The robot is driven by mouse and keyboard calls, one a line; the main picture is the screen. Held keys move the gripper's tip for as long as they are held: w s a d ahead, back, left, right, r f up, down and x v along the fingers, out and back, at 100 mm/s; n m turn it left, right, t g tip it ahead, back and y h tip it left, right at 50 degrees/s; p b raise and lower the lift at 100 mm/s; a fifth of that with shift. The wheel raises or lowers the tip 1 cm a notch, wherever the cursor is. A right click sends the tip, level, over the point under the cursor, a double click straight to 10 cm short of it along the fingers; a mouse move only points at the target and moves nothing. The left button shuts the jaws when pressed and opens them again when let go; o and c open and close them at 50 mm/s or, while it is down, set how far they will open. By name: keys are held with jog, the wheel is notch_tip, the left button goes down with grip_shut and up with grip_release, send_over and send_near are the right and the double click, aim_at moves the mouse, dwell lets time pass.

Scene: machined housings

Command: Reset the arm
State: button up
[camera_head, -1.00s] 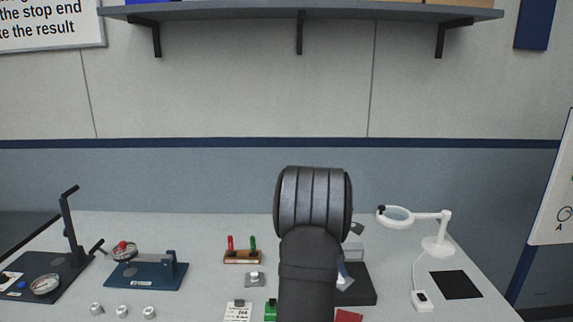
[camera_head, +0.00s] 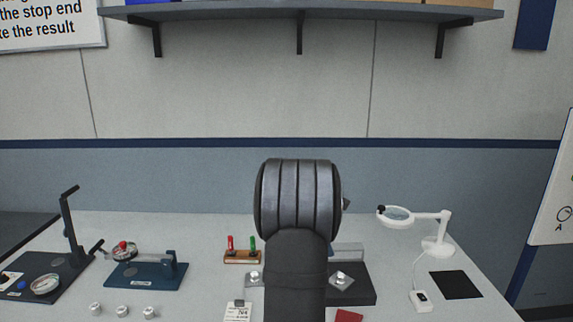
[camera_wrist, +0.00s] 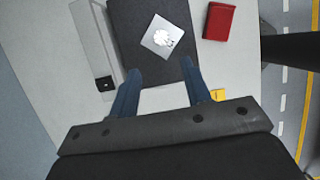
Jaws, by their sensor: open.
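My gripper (camera_wrist: 160,74) shows in the wrist view with its two blue fingers spread apart and nothing between them. Beyond the fingertips, a silver machined housing (camera_wrist: 163,38) on a square plate sits on a dark base (camera_wrist: 125,22). In the head view, the housing (camera_head: 341,281) sits on the same dark base (camera_head: 362,294), right of my arm. My gripper is hidden behind my arm in the head view. The fingers are apart from the housing in the wrist picture; their height above the base is hard to tell.
A red block (camera_head: 348,316) lies in front of the dark base. A white magnifier lamp (camera_head: 436,245) and black mat (camera_head: 456,285) are at right. A rack with red and green handles (camera_head: 242,257), a blue fixture (camera_head: 147,274) and several small housings (camera_head: 122,310) are at left.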

jog(key=x, duration=1.2)
jog(key=shift+f, duration=0.45)
jog(key=r, duration=0.5)
jog(key=shift+s+d+r, duration=0.15)
jog(key=shift+s+d, duration=0.1)
jog(key=shift+d, duration=0.05)
jog(key=s+d+r, duration=0.6)
jog(key=s+d, duration=0.1)
jog(key=n+t+y, duration=0.2)
jog(key=n+t, duration=0.1)
jog(key=n, duration=0.7)
send_near(341, 275)
jog(key=w+a+f, duration=0.1)
jog(key=w+a, duration=0.1)
jog(key=a, duration=0.3)
jog(key=w+a+f, duration=0.2)
jog(key=a, duration=0.1)
jog(key=w+a+f, duration=0.1)
jog(key=a+f, duration=0.2)
jog(key=a, duration=0.1)
jog(key=w+a+f, duration=0.2)
jog(key=a, duration=0.1)
jog(key=shift+w+a+f, duration=0.25)
jog(key=shift+w+f, duration=0.15)
jog(key=shift+f, duration=0.9)
